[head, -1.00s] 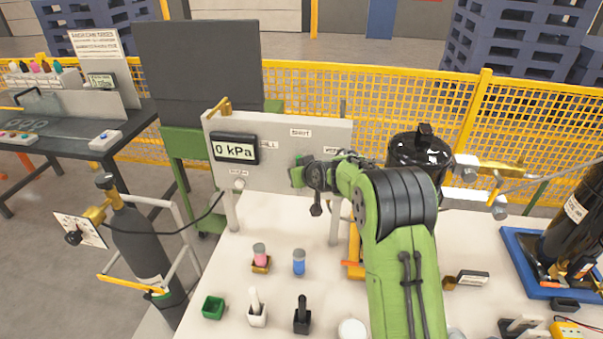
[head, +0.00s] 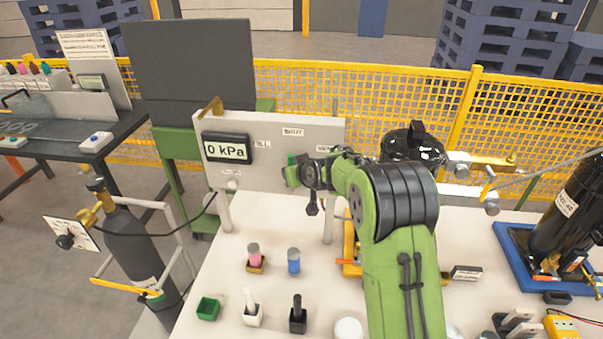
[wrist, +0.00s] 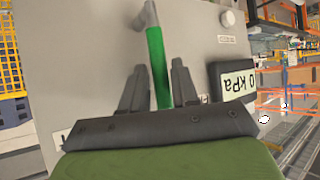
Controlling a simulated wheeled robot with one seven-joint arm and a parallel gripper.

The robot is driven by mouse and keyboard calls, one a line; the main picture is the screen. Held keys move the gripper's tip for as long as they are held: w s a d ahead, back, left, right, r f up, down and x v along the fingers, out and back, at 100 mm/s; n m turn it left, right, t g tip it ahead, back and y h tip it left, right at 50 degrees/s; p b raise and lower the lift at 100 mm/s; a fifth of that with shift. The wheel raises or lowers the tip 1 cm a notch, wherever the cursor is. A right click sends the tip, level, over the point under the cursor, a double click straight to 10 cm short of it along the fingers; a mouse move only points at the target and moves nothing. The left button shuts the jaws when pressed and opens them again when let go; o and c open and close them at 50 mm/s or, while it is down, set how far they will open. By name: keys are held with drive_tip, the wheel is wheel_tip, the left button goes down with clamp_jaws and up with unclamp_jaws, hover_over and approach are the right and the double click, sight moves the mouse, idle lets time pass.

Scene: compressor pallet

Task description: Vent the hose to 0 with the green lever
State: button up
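The green lever (wrist: 157,60) is on the grey panel (head: 214,173). In the wrist view it lies between the two fingers of my gripper (wrist: 158,76), with a narrow gap showing beside it, so the fingers look open around it. In the head view, my gripper (head: 292,173) is in front of the panel, below the SHUT label (head: 292,132), and a bit of green lever shows just above it. The display (head: 226,148) reads 0 kPa; it is upside down in the wrist view (wrist: 238,83). A dark hose (head: 160,232) runs from the panel's left side to a grey cylinder (head: 138,245).
The white table (head: 225,290) holds pink and blue capped vials, a green cup (head: 208,308), and white and black holders. A black tank (head: 412,150) stands right of the panel. A black cylinder (head: 570,215) sits on a blue base at far right. Yellow mesh fencing is behind.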

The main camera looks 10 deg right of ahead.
drive_tip(key=v, duration=1.4)
drive_tip(key=shift+b, duration=0.4)
drive_tip(key=s+d+m+g+h, duration=0.1)
drive_tip(key=s+g, duration=0.1)
drive_tip(key=s, duration=1.4)
drive_tip(key=s+d+f+m+g+h, duration=0.1)
drive_tip(key=s+m+g+h, duration=0.1)
drive_tip(key=s, duration=1.5)
drive_tip(key=shift+s+g, duration=0.3)
drive_tip(key=shift+g, duration=0.3)
drive_tip(key=shift+d, duration=0.1)
